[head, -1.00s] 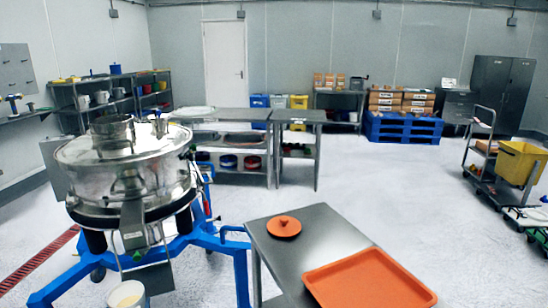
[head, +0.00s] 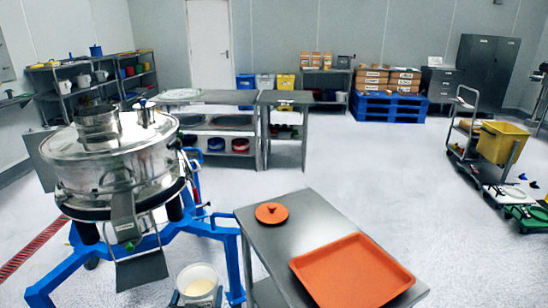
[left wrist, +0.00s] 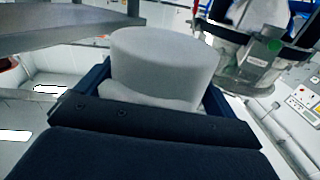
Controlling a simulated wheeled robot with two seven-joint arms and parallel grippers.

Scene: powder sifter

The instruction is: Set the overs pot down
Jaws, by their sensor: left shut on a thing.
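The overs pot (head: 200,272) is a white round pot with pale powder inside. In the head view it is low in the picture, between the sifter's blue frame and the steel table (head: 295,217). My left gripper (head: 198,295) is shut on it and holds it upright, apart from the table. In the left wrist view the pot (left wrist: 165,58) stands between the dark blue fingers of the gripper (left wrist: 157,96). Its lower part is hidden there. My right gripper is out of view.
The round steel sifter (head: 118,165) stands at the left on its blue frame (head: 70,265). On the table are an orange lid (head: 271,213) and a large orange tray (head: 352,272). The table's near left part and the strip beside the lid are bare.

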